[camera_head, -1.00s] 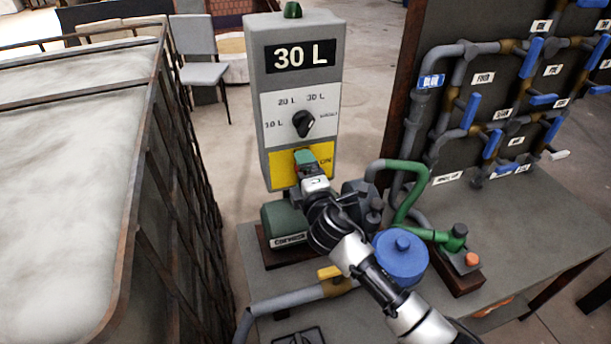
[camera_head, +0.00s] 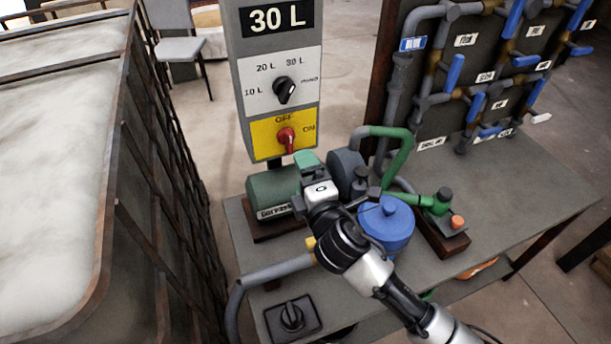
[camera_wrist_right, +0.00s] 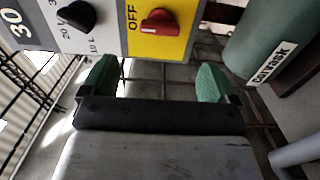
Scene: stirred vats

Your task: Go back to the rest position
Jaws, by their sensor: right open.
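My right gripper (camera_head: 308,163) comes in from the lower right in the head view, in front of and below the control box (camera_head: 232,70). In the right wrist view its two green fingertips (camera_wrist_right: 158,82) stand apart with nothing between them. The red switch (camera_head: 287,140) on the yellow OFF/ON panel is in plain sight and apart from the fingers. It also shows in the right wrist view (camera_wrist_right: 158,21), beyond the fingertips. My left gripper is not in view.
A green pump motor (camera_head: 270,190), a blue lidded pot (camera_head: 386,225) and green pipework (camera_head: 400,160) crowd the bench (camera_head: 520,215) around my right arm. A caged vat (camera_head: 50,180) stands at left. Valved pipes (camera_head: 430,75) rise at right. The box display (camera_head: 275,18) reads 30 L.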

